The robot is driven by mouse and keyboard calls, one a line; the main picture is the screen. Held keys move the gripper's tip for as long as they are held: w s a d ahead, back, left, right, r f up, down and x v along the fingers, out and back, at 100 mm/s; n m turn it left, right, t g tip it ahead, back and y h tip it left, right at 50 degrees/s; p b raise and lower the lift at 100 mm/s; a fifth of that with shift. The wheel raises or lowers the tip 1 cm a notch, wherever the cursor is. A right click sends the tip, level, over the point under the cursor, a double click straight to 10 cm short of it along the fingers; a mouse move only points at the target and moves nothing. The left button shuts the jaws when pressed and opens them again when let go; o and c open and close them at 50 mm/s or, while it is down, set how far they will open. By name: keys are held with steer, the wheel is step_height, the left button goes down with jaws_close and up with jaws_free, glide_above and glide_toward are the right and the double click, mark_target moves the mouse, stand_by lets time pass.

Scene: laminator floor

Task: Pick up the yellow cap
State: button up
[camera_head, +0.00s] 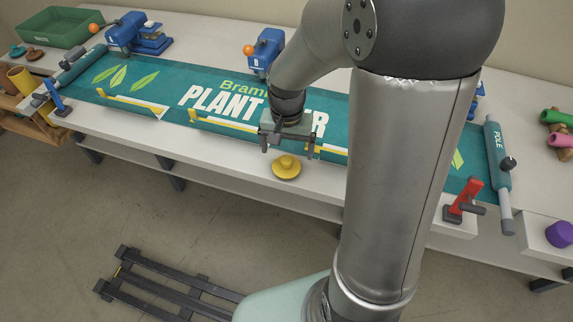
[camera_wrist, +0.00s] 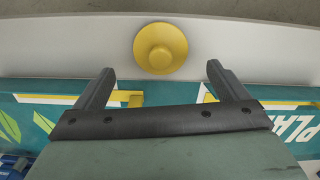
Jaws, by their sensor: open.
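The yellow cap (camera_head: 286,168) lies on the white table near its front edge, just in front of the teal banner. It is a round disc with a raised knob in the middle. My gripper (camera_head: 288,146) is above the table behind the cap, fingers pointing down, open and empty. In the wrist view the cap (camera_wrist: 160,48) sits beyond the fingertips, centred between the two fingers (camera_wrist: 158,72). The gripper appears apart from the cap.
The teal banner (camera_head: 205,85) runs along the table with yellow strips at its front edge. A red clamp (camera_head: 466,197) and a pole roller (camera_head: 497,155) are at the right. A blue machine (camera_head: 265,50) stands behind. A purple cap (camera_head: 560,234) is at the far right.

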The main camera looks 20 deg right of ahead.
mark_target(287, 159)
steer(key=shift+a+f+p, duration=0.1)
steer(key=shift+f+p, duration=0.3)
steer(key=shift+f, duration=2.3)
steer(key=c, duration=1)
